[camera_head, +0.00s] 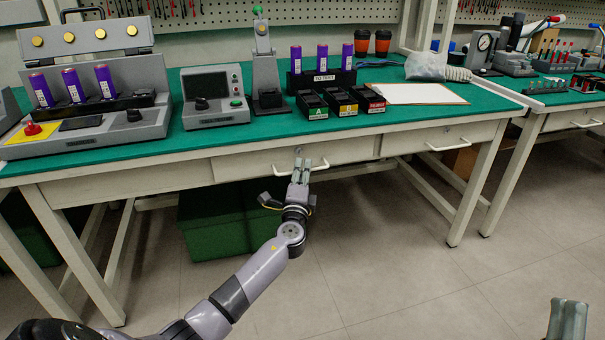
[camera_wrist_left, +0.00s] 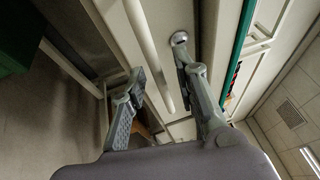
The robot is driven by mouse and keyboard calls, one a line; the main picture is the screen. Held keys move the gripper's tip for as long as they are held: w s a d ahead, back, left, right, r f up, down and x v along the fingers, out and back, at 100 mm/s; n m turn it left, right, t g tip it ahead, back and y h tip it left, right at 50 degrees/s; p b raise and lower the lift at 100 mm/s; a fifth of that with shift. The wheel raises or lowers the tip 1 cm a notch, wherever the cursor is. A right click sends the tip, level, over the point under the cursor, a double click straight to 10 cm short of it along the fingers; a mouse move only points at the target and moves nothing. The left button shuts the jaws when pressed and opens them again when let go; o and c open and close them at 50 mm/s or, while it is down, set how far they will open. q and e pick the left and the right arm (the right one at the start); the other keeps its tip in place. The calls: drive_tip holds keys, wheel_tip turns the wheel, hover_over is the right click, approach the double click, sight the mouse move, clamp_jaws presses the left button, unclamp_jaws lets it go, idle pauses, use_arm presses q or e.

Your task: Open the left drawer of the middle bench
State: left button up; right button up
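The left drawer (camera_head: 235,166) of the middle bench is a pale front under the green top, and it looks closed. Its white bar handle (camera_head: 321,164) is partly hidden by my left gripper (camera_head: 302,166). The gripper's fingers reach up to the handle near its middle. In the left wrist view, the handle (camera_wrist_left: 150,50) runs between the two spread fingers of the left gripper (camera_wrist_left: 162,78). The fingers look apart from the bar, one on each side. A round lock (camera_wrist_left: 180,38) sits on the drawer front. My right gripper (camera_head: 568,320) shows only partly at the lower right corner.
A second drawer (camera_head: 425,137) with its own handle is to the right. A green box (camera_head: 215,222) stands on the floor under the bench. Devices, purple cylinders and small black bins (camera_head: 340,103) stand on the bench top. The floor in front is clear.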

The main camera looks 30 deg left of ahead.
use_arm(q)
drive_tip(key=shift+w+a, duration=0.1)
drive_tip(key=shift+w, duration=0.15)
drive_tip(key=shift+c, duration=0.5)
clamp_jaws()
idle(0.4)
